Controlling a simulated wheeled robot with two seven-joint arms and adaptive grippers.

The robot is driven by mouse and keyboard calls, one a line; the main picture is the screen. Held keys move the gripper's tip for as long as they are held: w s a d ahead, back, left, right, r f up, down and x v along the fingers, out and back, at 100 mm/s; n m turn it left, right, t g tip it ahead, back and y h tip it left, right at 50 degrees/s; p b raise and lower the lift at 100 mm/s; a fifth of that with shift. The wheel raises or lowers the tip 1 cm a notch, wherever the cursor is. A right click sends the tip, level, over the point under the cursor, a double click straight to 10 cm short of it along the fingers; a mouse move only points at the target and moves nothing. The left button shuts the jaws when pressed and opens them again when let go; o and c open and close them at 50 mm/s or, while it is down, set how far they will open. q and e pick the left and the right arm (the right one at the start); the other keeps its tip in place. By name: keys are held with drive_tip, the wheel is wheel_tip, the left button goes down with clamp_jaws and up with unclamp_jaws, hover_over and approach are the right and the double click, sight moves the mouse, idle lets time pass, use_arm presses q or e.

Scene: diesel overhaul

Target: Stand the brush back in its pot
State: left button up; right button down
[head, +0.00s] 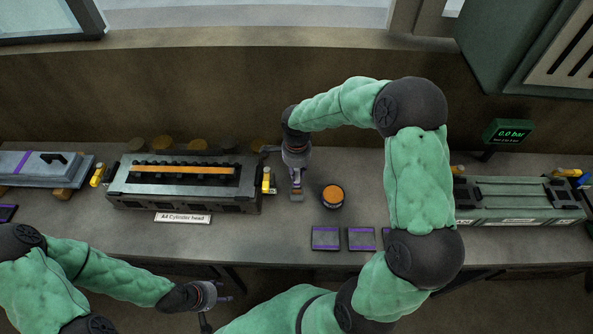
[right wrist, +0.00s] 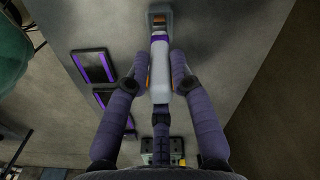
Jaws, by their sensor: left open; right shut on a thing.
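My right gripper (head: 297,172) is shut on the brush (head: 297,195), behind the purple pads. In the right wrist view the brush (right wrist: 160,77) has a pale handle with a purple band and a brown and grey head pointing away from the gripper. Whether the head touches the bench is hard to tell. A round dark pot (head: 332,205) with an orange top or inside stands on the bench just right of the brush, apart from it. It cannot be made out in the right wrist view. My left gripper (head: 215,298) is open and empty, in front of the bench edge.
The cylinder head (head: 185,185) stands left of the brush, with a yellow-handled part (head: 267,180) at its right end. Flat purple-edged pads (head: 325,238) lie in front of the pot. A green case (head: 520,200) stands at the right. Bare bench lies around the pot.

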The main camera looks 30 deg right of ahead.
sight(297, 177)
drive_tip(key=shift+f+b, duration=1.55)
drive_tip(key=shift+f, duration=0.2)
drive_tip(key=c, duration=1)
unclamp_jaws()
drive_tip(key=shift+r, duration=0.1)
wheel_tip(297, 177, up, 12)
